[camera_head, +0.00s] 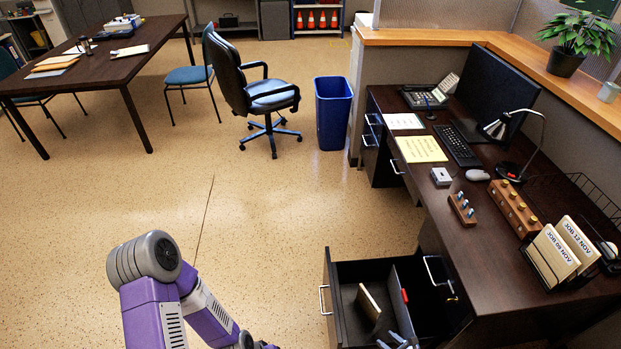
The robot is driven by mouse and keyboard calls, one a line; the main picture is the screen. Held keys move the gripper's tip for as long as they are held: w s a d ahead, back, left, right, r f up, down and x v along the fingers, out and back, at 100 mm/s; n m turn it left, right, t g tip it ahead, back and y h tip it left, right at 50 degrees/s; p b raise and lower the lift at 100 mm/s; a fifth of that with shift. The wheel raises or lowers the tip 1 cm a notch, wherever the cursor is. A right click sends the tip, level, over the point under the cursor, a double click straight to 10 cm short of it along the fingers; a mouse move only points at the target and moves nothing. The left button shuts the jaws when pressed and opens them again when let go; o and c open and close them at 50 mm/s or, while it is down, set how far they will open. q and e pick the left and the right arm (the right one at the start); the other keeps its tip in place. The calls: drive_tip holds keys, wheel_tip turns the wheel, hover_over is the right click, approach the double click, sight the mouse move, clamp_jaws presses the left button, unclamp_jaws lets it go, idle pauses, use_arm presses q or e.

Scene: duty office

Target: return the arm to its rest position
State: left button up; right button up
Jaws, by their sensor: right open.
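One purple and grey arm of mine (150,315) shows at the bottom, left of the middle. Its grey rounded joint (145,257) is raised over the open floor, and a purple link runs from there down to the right, out of the picture. This arm is apart from the desk and the open drawer. I see nothing held. My left gripper is not in view.
The desk drawer (333,292) stands pulled out, with a divider and small items inside. The dark desk (455,222) holds a keyboard, a lamp, wooden peg blocks and a file rack. A blue bin (333,112) and a chair (268,95) stand farther back.

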drive_tip(key=s+a+r+n+g+y, duration=0.1)
drive_tip(key=s+a+r+n+g, duration=0.2)
drive_tip(key=a+n+g, duration=0.3)
drive_tip(key=s+a+r+n+g+y, duration=0.1)
drive_tip(key=s+a+r+n+g, duration=0.15)
drive_tip(key=a+n, duration=0.45)
drive_tip(key=s+a+r+n+g+h, duration=0.1)
drive_tip(key=s+a+r+n+h, duration=0.1)
drive_tip(key=r+n, duration=0.45)
drive_tip(key=s+a+r+n+h, duration=0.2)
drive_tip(key=s+r+n, duration=0.1)
drive_tip(key=r+n, duration=0.3)
use_arm(q)
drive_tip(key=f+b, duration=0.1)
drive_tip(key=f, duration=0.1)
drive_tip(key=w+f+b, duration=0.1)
drive_tip(key=b, duration=0.1)
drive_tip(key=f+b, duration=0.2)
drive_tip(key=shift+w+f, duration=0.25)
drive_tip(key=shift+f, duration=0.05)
use_arm(e)
wheel_tip(320, 180, down, 6)
drive_tip(key=n, duration=0.1)
drive_tip(key=shift+a, duration=0.15)
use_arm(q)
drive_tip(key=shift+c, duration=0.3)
use_arm(e)
drive_tip(key=shift+w, duration=0.1)
